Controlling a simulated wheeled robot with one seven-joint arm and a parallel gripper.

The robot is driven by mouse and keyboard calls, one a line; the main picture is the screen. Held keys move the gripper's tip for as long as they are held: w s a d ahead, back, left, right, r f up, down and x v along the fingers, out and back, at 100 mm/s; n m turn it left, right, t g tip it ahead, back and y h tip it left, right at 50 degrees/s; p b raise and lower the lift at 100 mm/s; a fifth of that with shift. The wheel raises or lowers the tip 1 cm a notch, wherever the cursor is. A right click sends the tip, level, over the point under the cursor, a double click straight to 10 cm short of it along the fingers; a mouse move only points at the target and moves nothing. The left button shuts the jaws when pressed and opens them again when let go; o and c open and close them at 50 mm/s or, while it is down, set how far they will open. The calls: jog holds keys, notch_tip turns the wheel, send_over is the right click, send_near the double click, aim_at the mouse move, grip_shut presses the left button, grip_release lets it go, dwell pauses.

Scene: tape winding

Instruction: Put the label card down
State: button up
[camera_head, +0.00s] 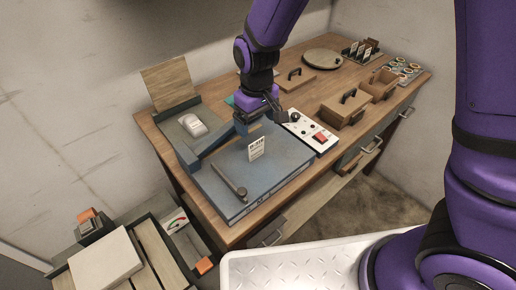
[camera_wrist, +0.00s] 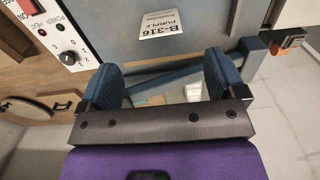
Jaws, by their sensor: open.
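My gripper (camera_head: 260,116) is above the back edge of the blue box, behind the card. In the wrist view its two blue finger pads (camera_wrist: 160,80) are spread wide with nothing between them.
A white control panel (camera_head: 311,133) with a red switch and black knob adjoins the box. A dark lever (camera_head: 232,181) lies on the box's front left. A grey device (camera_head: 192,125) stands left, wooden boxes (camera_head: 345,108) right. A round board (camera_head: 322,58) is at the back.

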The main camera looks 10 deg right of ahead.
aim_at(256, 149)
jog(key=shift+w+f, duration=0.1)
jog(key=shift+f, duration=3.55)
jog(key=shift+c, duration=0.4)
jog(key=c, duration=1)
jog(key=shift+r, duration=0.1)
